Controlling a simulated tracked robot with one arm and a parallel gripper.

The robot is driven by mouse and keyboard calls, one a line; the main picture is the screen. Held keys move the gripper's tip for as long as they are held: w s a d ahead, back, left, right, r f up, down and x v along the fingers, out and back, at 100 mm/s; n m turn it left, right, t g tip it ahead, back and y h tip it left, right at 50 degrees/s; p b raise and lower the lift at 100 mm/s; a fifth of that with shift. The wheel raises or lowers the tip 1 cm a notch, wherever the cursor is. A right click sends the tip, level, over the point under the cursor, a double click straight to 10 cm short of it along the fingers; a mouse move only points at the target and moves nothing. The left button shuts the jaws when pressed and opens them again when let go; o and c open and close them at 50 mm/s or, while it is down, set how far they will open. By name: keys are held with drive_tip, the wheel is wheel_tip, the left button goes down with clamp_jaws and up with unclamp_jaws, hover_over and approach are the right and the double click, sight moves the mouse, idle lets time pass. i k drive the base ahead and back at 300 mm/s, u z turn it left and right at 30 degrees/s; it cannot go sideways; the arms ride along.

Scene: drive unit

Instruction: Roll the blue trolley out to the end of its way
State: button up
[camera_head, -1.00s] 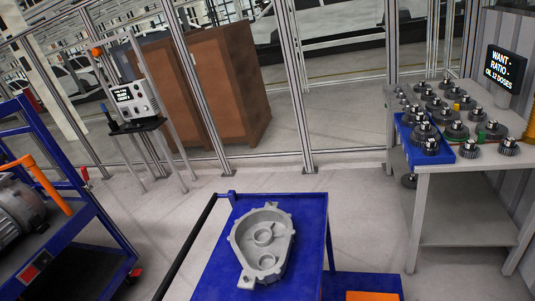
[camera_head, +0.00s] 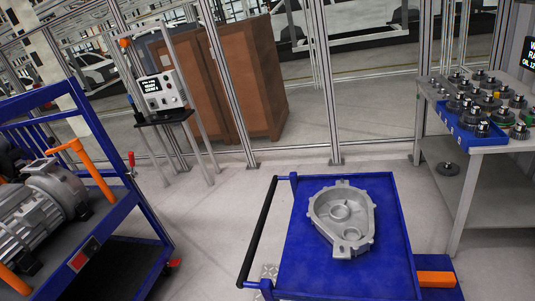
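The blue trolley (camera_head: 300,258) stands at the lower middle of the view, with a flat blue top and a raised rim. Its black push bar (camera_head: 258,235) runs along its left side. A grey cast housing (camera_head: 341,217) lies on the trolley top, open side up. My gripper is not in view, so its position relative to the trolley cannot be told.
A blue rack (camera_head: 112,212) with a motor (camera_head: 40,215) and orange bars stands at left. A grey table (camera_head: 470,165) with several gears stands at right. A stand with a screen (camera_head: 162,93) is near the fence. Pale floor (camera_head: 215,225) lies clear between rack and trolley.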

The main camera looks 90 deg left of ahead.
sight(309, 271)
drive_tip(key=u, duration=1.75)
drive_tip(key=i, duration=1)
drive_tip(key=z, duration=0.05)
